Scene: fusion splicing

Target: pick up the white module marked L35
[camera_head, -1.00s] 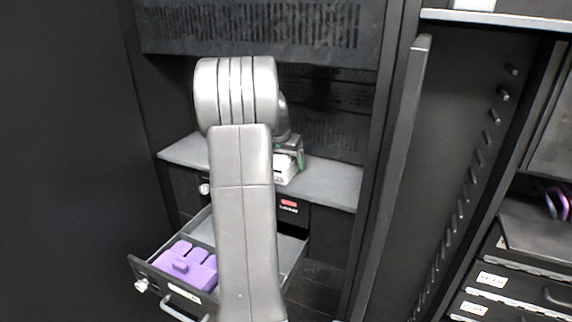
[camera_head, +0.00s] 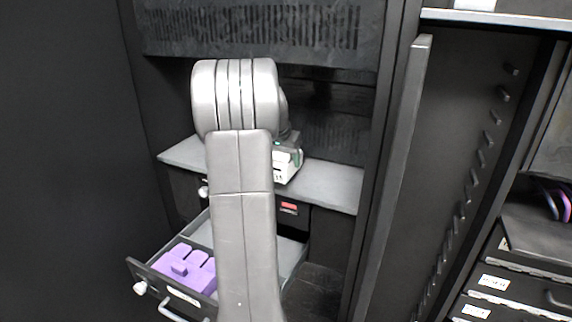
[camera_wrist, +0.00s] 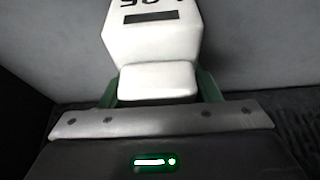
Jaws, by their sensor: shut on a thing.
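The white module (camera_wrist: 150,38) fills the upper middle of the wrist view. Its dark marking is upside down and partly cut off at the top edge, so I cannot read it fully. My gripper (camera_wrist: 156,86) is shut on the module's narrower near block, with a green finger on each side. In the head view the white module (camera_head: 287,167) shows at the grey shelf, partly hidden behind my arm. My gripper (camera_head: 290,145) is just above it there, mostly hidden. I cannot tell whether the module touches the shelf.
The grey shelf (camera_head: 325,186) is clear to the right. Below it an open drawer (camera_head: 207,230) holds a purple block (camera_head: 187,268). A cabinet door edge (camera_head: 400,150) stands to the right, and a dark wall is on the left.

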